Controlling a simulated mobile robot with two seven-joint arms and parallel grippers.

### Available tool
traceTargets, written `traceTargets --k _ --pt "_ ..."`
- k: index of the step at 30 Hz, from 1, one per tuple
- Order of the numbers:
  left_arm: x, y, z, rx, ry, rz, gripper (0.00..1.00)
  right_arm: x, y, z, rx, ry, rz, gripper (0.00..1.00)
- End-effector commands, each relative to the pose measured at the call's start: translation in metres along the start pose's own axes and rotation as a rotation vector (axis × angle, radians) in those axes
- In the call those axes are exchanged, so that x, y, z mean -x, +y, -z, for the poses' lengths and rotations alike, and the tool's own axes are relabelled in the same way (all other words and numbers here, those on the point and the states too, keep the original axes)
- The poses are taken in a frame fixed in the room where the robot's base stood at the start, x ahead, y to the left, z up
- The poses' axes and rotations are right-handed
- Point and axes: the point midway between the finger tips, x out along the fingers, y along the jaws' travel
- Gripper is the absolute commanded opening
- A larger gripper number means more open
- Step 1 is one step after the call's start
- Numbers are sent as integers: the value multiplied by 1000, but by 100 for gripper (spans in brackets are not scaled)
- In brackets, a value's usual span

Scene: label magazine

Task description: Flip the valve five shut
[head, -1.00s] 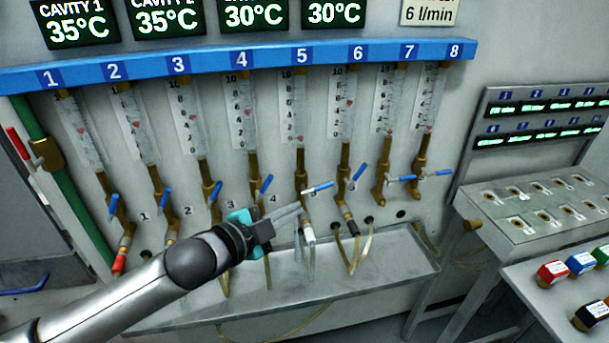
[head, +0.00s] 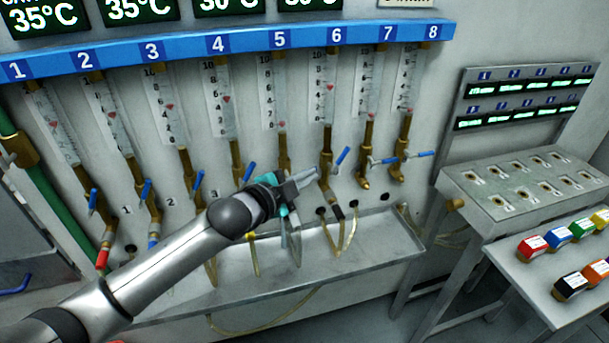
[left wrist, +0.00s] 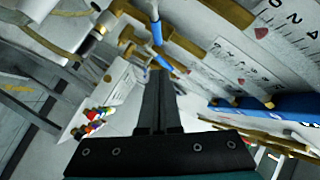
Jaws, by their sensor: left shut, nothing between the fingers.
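Valve five is the brass valve (head: 284,160) under the tube marked 5 (head: 272,100); its blue handle is hidden behind my left gripper. The red float in tube five sits low, near the 0 mark. My left gripper (head: 312,174) is shut and empty, in front of valve five, with its fingertips pointing right toward valve six (head: 326,170). Valve six's blue handle (head: 343,157) slants up. In the left wrist view, the shut fingers (left wrist: 158,75) point toward blue handles; I cannot tell which valves they belong to. My right gripper is not in view.
Valves seven and eight have blue handles (head: 383,160) lying nearly level. A metal trough (head: 370,225) with hoses runs below the valves. At the right stand a socketed bench (head: 480,190) and coloured blocks (head: 557,233).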

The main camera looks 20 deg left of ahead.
Motion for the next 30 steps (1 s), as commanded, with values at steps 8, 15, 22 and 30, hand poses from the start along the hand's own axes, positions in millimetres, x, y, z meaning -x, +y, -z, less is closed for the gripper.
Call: traceTargets --k 8,15,22,30 --pt "-21 0 -21 0 0 0 0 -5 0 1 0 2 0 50" --pt "-28 0 -28 0 1 1 0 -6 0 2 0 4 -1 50" --pt "-28 0 -28 0 1 0 0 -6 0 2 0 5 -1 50" --pt "-28 -1 -26 -17 -16 -19 0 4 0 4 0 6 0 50"
